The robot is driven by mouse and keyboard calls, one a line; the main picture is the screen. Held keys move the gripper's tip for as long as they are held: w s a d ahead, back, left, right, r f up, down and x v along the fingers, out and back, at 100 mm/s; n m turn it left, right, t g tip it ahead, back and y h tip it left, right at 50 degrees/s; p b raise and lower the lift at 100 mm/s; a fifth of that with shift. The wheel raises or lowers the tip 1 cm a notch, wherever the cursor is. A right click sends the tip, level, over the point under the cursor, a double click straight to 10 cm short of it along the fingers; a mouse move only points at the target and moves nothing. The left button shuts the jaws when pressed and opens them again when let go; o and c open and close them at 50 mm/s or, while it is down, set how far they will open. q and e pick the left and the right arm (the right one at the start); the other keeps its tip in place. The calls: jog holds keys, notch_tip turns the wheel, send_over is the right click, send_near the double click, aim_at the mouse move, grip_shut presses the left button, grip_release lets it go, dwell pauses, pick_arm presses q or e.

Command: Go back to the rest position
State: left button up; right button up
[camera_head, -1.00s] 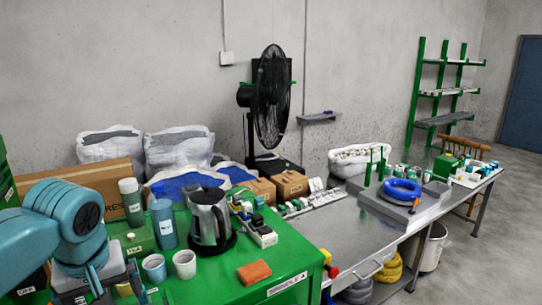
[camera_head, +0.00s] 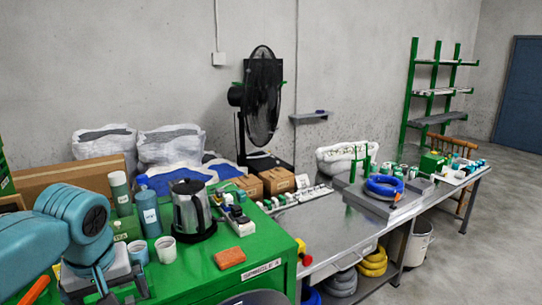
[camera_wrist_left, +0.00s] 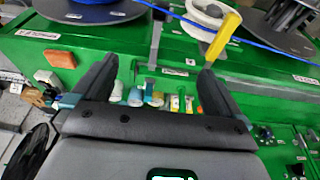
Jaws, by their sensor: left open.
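The left arm comes in from the left in the head view. My left gripper (camera_head: 118,298) points down at the near left end of the green bench (camera_head: 195,275), partly cut off by the bottom edge. In the left wrist view my gripper's two dark fingers (camera_wrist_left: 158,75) are spread apart with nothing between their tips. A blue cable coil (camera_head: 383,186) lies on a grey stand on the far metal table. In the left wrist view a blue cable (camera_wrist_left: 250,38) runs from the top across to the right, past a white spool (camera_wrist_left: 208,15). My right gripper is not in view.
Near my left gripper on the green bench stand two cups (camera_head: 165,249), a blue-grey bottle (camera_head: 148,213), a kettle (camera_head: 190,208) and an orange block (camera_head: 229,258). A black fan (camera_head: 262,95) stands behind. The metal table (camera_head: 330,225) has bare surface in its middle.

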pick_arm(q)
jog(key=s+d+f+m+g+h, duration=0.1)
jog(key=d+f, duration=0.3)
jog(key=f, duration=0.6)
jog(key=d+f+m+h, duration=0.2)
jog(key=d+f, duration=0.1)
jog(key=f, duration=0.7)
jog(key=s+d+f+m+g+h, duration=0.1)
jog(key=d+f, duration=0.3)
jog(key=f, duration=0.6)
jog(key=s+d+f+h, duration=0.1)
jog(key=s+d+f, duration=0.3)
jog(key=s+f, duration=1)
jog(key=shift+s+d, duration=0.2)
jog(key=shift+s, duration=0.65)
